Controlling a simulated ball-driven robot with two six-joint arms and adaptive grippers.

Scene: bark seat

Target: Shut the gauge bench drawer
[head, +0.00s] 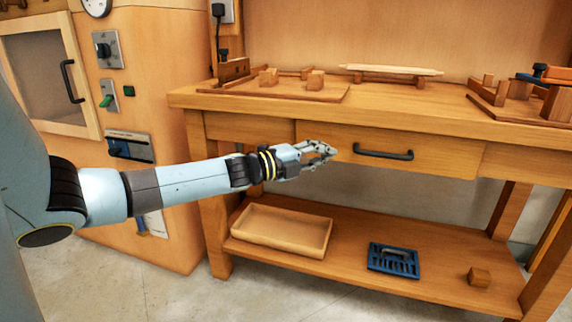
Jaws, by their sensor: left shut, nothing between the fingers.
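The gauge bench drawer (440,154) is the middle front panel under the bench top, with a dark bar handle (383,152). Its front sits close under the bench top's edge; I cannot tell whether it is fully flush or slightly out. My left gripper (328,151) is shut and empty. It appears in front of the drawer's left part, left of the handle, and hides the lower left of the front. I cannot tell whether the fingertips touch the wood. My right gripper is not in view.
The bench top (400,108) carries wooden fixtures. The lower shelf (345,272) holds a shallow wooden tray (318,236), a blue rack (393,261) and a small wooden block (479,277). A wooden cabinet (185,225) with switches stands at left.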

